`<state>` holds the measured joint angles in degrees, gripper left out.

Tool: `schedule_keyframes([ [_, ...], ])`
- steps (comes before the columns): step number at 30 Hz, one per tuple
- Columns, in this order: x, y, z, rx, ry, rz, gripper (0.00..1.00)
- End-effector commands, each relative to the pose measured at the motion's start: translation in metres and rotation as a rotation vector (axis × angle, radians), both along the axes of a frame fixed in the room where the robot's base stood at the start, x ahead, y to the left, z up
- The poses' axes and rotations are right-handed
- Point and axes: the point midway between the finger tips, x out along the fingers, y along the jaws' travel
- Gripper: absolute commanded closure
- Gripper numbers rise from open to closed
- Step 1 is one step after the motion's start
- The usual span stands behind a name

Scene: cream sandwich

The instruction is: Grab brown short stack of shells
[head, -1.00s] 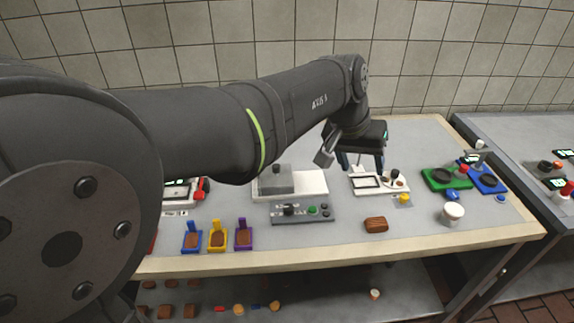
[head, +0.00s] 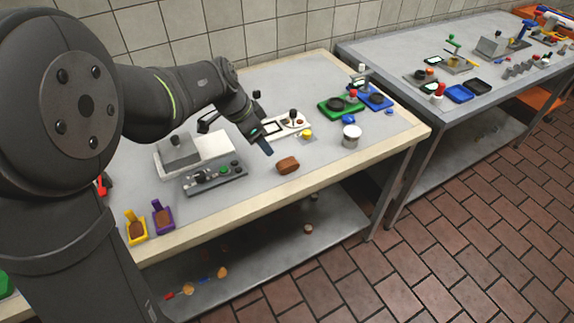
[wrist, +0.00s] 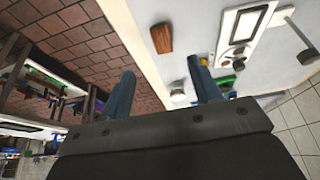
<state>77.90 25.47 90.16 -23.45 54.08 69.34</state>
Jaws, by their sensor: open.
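A small brown ridged block (head: 288,165), which looks like the short stack of shells, lies on the grey tabletop near its front edge. In the wrist view the brown block (wrist: 162,38) shows beyond the fingertips, roughly in line with the gap between them. My gripper (head: 264,146) is open and empty, tilted, a little to the left of and behind the block in the head view. The wrist view shows both blue fingers of my gripper (wrist: 161,68) spread apart. Neither finger visibly touches the block.
A white cup (head: 352,136) stands to the right of the block. A grey control box (head: 215,178) sits to the left, and a white panel (head: 275,128) lies behind. Yellow (head: 136,228) and purple (head: 162,217) holders with brown pieces stand front left. Tabletop around the block is clear.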

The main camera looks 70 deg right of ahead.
Motion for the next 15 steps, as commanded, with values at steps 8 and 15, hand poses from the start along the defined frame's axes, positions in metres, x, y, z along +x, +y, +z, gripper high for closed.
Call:
schedule_keyframes([
  [8,-0.017,-0.015,-0.056,0.004,0.0,0.0,0.43],
  [15,-0.022,-0.021,-0.074,0.001,0.0,0.001,0.43],
])
